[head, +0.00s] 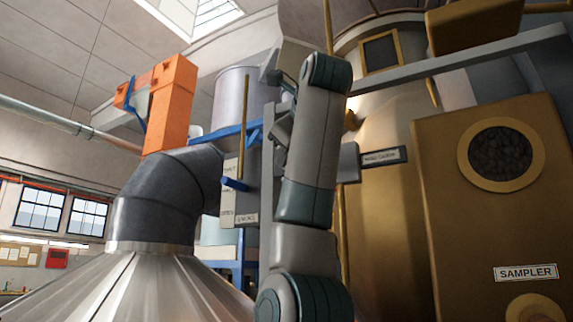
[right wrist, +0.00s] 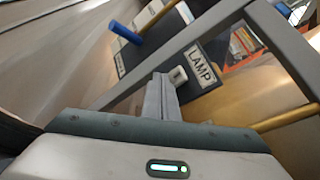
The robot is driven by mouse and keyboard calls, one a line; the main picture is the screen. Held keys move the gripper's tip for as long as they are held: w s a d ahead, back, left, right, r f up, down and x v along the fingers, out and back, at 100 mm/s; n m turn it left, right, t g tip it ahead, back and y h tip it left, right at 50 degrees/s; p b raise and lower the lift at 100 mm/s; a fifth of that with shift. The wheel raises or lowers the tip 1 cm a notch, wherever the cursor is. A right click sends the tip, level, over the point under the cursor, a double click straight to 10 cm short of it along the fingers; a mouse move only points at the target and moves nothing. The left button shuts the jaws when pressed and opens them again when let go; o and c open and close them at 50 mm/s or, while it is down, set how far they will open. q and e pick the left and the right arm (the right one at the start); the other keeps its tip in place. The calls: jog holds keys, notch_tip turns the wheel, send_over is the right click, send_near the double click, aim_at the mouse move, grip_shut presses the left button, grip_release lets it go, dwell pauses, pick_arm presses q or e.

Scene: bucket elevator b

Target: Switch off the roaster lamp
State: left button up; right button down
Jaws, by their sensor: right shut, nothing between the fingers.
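In the right wrist view a black-on-white LAMP label (right wrist: 203,65) sits on a dark panel, with a small pale switch (right wrist: 178,75) beside its lower left. My right gripper (right wrist: 162,80) is shut and empty, its fingertips close beside the switch; I cannot tell whether they touch it. In the head view my right arm stands upright in the middle and hides the lamp switch and most of the gripper. My left gripper is not in view.
A panel with several labels (head: 229,203) and a blue handle (head: 235,184) is left of my arm; the blue handle (right wrist: 125,33) also shows in the wrist view. A grey bar (right wrist: 195,45) crosses close by. The brass roaster (head: 395,215) is right, a dark pipe elbow (head: 160,200) left.

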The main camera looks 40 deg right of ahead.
jog(key=shift+a, duration=0.2)
jog(key=shift+s+a+r, duration=0.15)
jog(key=shift+s+a, duration=0.15)
jog(key=shift+a, duration=0.35)
jog(key=shift+s+a+r+b, duration=0.1)
jog(key=shift+s+a, duration=0.2)
jog(key=shift+a, duration=0.45)
jog(key=shift+s+a+r+b, duration=0.15)
jog(key=shift+s+a, duration=0.2)
jog(key=shift+a, duration=0.45)
jog(key=shift+s+a+r+b, duration=0.1)
jog(key=shift+s+a, duration=0.2)
jog(key=shift+a, duration=0.45)
jog(key=shift+d, duration=0.1)
